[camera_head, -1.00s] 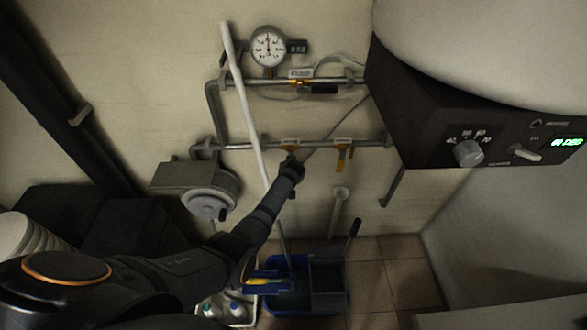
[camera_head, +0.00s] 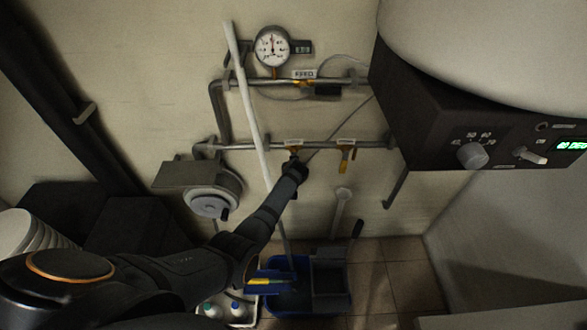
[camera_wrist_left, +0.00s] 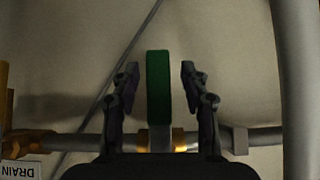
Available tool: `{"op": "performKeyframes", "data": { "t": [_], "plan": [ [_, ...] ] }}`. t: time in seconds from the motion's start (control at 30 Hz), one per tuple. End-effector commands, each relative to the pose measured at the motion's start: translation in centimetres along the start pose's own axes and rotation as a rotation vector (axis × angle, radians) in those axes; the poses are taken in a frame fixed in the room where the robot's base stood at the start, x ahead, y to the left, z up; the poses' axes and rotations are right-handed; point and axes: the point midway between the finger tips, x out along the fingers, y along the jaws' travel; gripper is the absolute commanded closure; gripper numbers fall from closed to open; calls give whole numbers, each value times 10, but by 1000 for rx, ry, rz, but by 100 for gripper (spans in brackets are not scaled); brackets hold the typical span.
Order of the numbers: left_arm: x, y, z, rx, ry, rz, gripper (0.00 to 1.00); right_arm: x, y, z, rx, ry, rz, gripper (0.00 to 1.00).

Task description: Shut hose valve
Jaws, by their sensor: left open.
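In the left wrist view a green valve handle (camera_wrist_left: 158,95) stands up from a brass valve body (camera_wrist_left: 165,141) on a horizontal pipe, crossing the pipe's line. My left gripper (camera_wrist_left: 160,75) is open, one finger on each side of the handle, with gaps showing on both sides. In the head view my left gripper (camera_head: 294,163) is at the left valve (camera_head: 293,147) of the lower wall pipe and hides its handle. That valve's label is too small to read. My right gripper is not in view.
A second valve with a yellow handle (camera_head: 345,160) is to the right; the left wrist view shows an upside-down DRAIN label (camera_wrist_left: 20,172). A pale pole (camera_head: 249,100) leans close beside my gripper. A hose reel (camera_head: 211,204), gauge (camera_head: 272,46) and blue bucket (camera_head: 290,301) are near.

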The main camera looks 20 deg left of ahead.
Motion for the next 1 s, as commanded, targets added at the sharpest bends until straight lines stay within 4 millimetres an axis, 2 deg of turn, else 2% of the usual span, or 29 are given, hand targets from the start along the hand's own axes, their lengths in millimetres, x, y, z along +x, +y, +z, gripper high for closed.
{"op": "performKeyframes", "data": {
  "t": [0.13, 0.27, 0.5, 0.7, 0.83, 1.0],
  "plan": [
    [-6, 1, 0, 0, 2, 1, 55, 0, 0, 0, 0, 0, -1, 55],
    [-23, 1, 0, -2, 2, 2, 55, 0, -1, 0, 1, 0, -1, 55],
    [-74, 1, 1, -3, 0, 3, 55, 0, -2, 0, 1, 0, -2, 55],
    [-108, 1, 1, 0, 0, 1, 55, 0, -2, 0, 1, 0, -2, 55],
    [-118, 0, 0, 0, 0, 0, 55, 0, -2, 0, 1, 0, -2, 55],
    [-120, 0, 0, 1, -1, -1, 55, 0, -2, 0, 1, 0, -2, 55]
  ]
}}
